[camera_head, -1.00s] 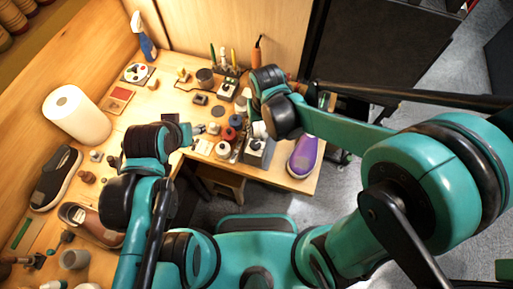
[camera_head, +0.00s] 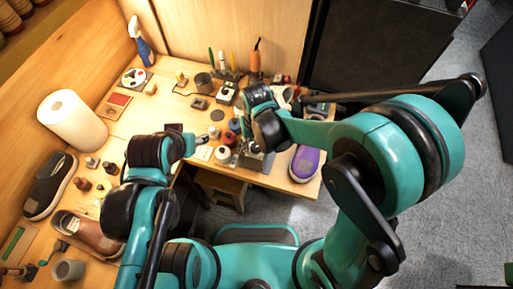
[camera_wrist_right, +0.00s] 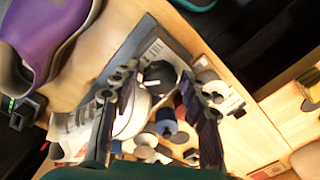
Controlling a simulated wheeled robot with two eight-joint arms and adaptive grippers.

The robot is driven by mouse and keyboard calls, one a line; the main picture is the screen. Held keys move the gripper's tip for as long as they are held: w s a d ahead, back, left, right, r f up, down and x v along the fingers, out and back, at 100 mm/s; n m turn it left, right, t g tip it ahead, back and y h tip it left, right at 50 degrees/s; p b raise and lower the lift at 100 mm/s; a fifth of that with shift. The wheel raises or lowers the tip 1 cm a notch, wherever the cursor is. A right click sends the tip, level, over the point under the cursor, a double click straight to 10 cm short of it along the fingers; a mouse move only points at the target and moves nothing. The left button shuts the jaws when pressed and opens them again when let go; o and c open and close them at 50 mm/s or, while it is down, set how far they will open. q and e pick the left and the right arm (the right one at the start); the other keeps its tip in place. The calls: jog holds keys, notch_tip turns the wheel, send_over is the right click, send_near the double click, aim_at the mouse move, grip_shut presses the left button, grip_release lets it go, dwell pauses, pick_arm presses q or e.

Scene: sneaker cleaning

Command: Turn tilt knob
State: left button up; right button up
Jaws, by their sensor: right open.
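My right gripper (camera_wrist_right: 160,112) is open in the right wrist view, one finger on each side. Between and beyond the fingers is a round black knob-like part (camera_wrist_right: 158,74), apparently on a grey block-like device. I cannot tell if the fingers touch it. A white rounded part (camera_wrist_right: 131,112) lies beside the left finger. In the head view the grey device (camera_head: 257,160) shows partly below my right wrist, near the table's front edge; the knob is not clear there. My left gripper (camera_head: 192,143) is over the table's inner edge, small and unclear.
A purple sneaker (camera_head: 305,163) stands right of the device; it also shows in the wrist view (camera_wrist_right: 48,30). Several small jars crowd the device's left side, including a blue-topped one (camera_wrist_right: 166,122). A paper roll (camera_head: 72,122) and dark shoe (camera_head: 50,185) are at left.

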jog(key=shift+r, duration=0.1)
jog(key=c, duration=0.9)
jog(key=m, duration=0.4)
jog(key=shift+m+b, duration=0.35)
jog(key=shift+m, duration=1.65)
